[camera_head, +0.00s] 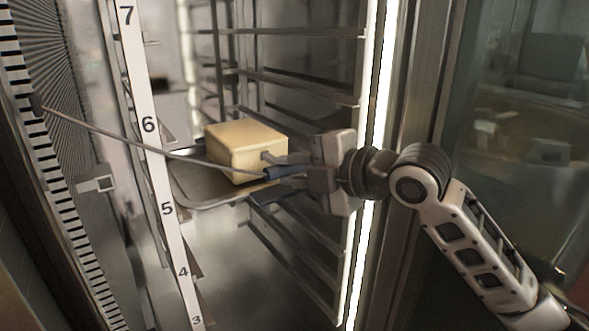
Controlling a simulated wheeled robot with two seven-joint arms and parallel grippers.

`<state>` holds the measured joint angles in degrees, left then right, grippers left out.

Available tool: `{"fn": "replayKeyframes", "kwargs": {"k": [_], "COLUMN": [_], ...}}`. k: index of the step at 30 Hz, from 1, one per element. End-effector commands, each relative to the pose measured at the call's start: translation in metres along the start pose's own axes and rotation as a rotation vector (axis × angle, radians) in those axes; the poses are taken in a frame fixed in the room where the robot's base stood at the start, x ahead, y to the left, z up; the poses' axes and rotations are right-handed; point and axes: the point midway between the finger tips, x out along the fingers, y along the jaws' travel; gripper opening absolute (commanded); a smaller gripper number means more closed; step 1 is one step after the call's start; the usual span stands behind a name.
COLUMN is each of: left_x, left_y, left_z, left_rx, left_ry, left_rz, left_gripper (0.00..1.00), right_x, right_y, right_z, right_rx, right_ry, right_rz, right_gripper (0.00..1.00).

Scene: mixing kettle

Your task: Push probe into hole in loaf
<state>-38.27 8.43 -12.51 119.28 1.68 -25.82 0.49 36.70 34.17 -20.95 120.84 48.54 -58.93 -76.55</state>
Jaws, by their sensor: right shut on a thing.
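A pale yellow block-shaped loaf (246,143) sits on a metal tray (205,194) inside the tall cabinet. A small dark spot that looks like the hole shows on its right-hand side face. My right gripper (277,168) comes in from the right and is shut on the probe's dark blue handle (284,173), just in front of the loaf's right side. The probe's grey cable (120,139) runs from the handle to the left wall. The probe's tip is hard to make out, and I cannot tell whether it touches the loaf. My left gripper is not in view.
Rack rails (290,75) line the cabinet above and below the tray. A white numbered strip (150,125) stands at the left. A bright light strip (378,90) and a metal door frame stand close behind my right wrist.

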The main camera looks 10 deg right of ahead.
Motion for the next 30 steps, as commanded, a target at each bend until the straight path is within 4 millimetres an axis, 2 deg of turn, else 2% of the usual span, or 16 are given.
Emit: {"fn": "replayKeyframes", "kwargs": {"k": [27,28,30], "left_x": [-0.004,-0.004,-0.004], "left_y": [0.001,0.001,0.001], "left_z": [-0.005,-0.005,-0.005], "left_rx": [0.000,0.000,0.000], "left_ry": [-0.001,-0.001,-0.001], "left_rz": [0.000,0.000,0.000], "left_gripper": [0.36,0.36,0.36], "right_x": [0.013,0.013,0.013], "right_y": [0.004,0.004,0.004], "right_z": [0.004,0.004,0.004], "right_rx": [0.000,0.000,0.000], "right_ry": [0.000,0.000,0.000], "right_rz": [0.002,0.002,0.002], "right_gripper": [0.00,0.25,0.45]}}
